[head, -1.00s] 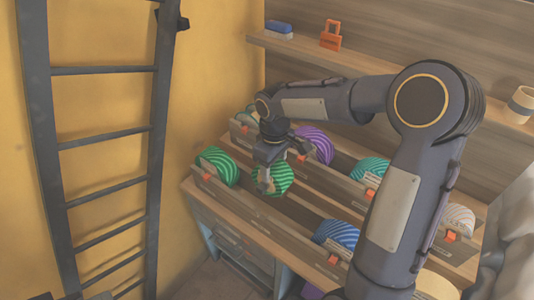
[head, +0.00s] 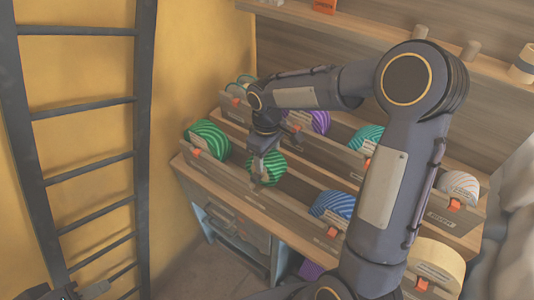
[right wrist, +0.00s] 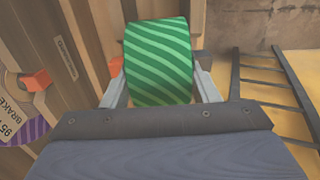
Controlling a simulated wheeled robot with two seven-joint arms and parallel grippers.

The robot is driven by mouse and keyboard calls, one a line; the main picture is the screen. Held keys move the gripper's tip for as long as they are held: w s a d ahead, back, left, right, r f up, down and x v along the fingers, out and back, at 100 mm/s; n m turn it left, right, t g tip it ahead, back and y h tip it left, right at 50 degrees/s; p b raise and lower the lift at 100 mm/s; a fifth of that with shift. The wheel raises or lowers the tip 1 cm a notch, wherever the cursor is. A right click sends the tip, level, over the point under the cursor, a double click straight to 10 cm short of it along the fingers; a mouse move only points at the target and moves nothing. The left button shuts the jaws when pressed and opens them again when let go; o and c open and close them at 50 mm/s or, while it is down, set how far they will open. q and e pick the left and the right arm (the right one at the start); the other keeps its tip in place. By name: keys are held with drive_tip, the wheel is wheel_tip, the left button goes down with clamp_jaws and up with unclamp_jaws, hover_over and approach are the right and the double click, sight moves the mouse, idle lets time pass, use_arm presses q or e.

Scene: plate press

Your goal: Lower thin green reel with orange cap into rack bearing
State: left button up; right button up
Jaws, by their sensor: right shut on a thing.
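A green striped reel (head: 274,165) is held by my right gripper (head: 265,180) over the front rack (head: 290,188). The right wrist view shows the reel (right wrist: 158,60) between the two fingers (right wrist: 160,90). An orange piece (right wrist: 116,66) shows beside its left edge; I cannot tell whether it is a cap or a rack tab. Whether the reel's underside touches the rack is hidden. Another green striped reel (head: 207,138) sits at the left end of the front rack. A dark part, possibly my left gripper (head: 88,291), shows at the bottom left; its jaws are unclear.
A blue reel (head: 333,204) and a cream reel (head: 438,262) sit farther right in the front rack. The rear rack holds a purple reel (head: 318,122), a teal reel (head: 367,138) and others. A ladder (head: 82,110) stands at the left.

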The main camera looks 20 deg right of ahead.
drive_tip(key=shift+f+b, duration=1.75)
drive_tip(key=shift+f, duration=0.9)
drive_tip(key=o, duration=1.5)
wheel_tip(320, 180, up, 8)
drive_tip(key=shift+f, duration=0.25)
drive_tip(key=shift+r, duration=0.2)
